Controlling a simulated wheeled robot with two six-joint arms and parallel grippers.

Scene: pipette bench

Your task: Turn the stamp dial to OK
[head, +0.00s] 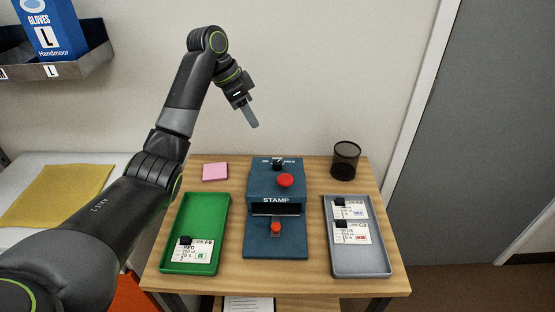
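The blue stamp machine (262,208) stands in the middle of the wooden table, with "STAMP" on its front. The small black stamp dial (278,164) sits at the back of its top, between white label words. The lettering is too small to read surely, and I cannot tell where the dial points. A round red button (285,181) is just in front of the dial. My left gripper (253,122) hangs in the air above and behind the machine, apart from it, fingers pointing down. Its fingers overlap from this side, so their opening is hidden. My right gripper is out of view.
A green tray (222,215) with a labelled card stands left of the machine. A grey tray (355,262) with two cards stands right. A pink pad (215,171) and a black mesh cup (345,160) are at the back. A small red piece (276,228) is on the machine's lower front.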

